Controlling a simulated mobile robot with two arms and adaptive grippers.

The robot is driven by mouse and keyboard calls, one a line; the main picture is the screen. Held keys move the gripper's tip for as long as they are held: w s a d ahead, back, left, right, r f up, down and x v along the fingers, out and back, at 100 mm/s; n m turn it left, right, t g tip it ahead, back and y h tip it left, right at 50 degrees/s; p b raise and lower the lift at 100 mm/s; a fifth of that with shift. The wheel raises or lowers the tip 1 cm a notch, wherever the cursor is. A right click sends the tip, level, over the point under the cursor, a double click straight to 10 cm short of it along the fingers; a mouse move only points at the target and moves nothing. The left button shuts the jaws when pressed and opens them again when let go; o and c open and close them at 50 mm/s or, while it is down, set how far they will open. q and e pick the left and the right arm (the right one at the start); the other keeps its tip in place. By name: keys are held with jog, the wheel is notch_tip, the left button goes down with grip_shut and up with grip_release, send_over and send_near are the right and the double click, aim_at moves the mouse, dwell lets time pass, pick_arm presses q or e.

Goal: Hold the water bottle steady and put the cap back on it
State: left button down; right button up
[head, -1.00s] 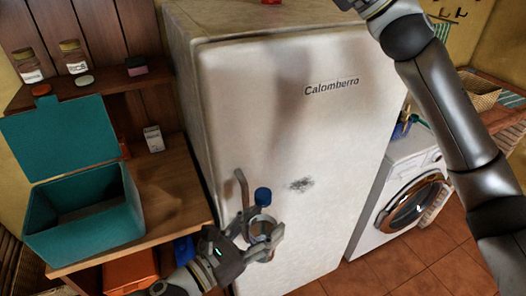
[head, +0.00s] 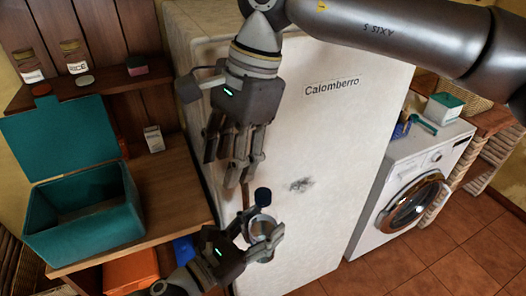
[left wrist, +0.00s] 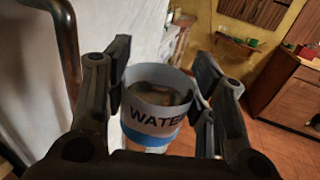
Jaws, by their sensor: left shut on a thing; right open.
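The water bottle (head: 261,226) stands about upright in front of the fridge door in the head view. My left gripper (head: 262,240) is shut around the bottle's body. In the left wrist view the bottle (left wrist: 152,118) is between the fingers, its white and blue label reading "WATE". The cap does not show there.
The white fridge (head: 330,140) is close behind both grippers, its handle partly hidden. A wooden counter (head: 175,195) with an open teal box (head: 85,232) is at left. Jars (head: 72,55) stand on a shelf. A washing machine (head: 408,190) is at right; open floor lies before it.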

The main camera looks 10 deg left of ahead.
aim_at(264, 193)
jog(key=w+d+h, duration=0.1)
jog(key=d+t+h, duration=0.1)
jog(key=d, duration=0.1)
jog(key=w+d+f+n, duration=0.1)
jog(key=d, duration=0.1)
jog(key=shift+w+h, duration=0.3)
jog(key=shift+h, duration=0.1)
jog(key=shift+f, duration=4)
jog(key=shift+c, duration=0.2)
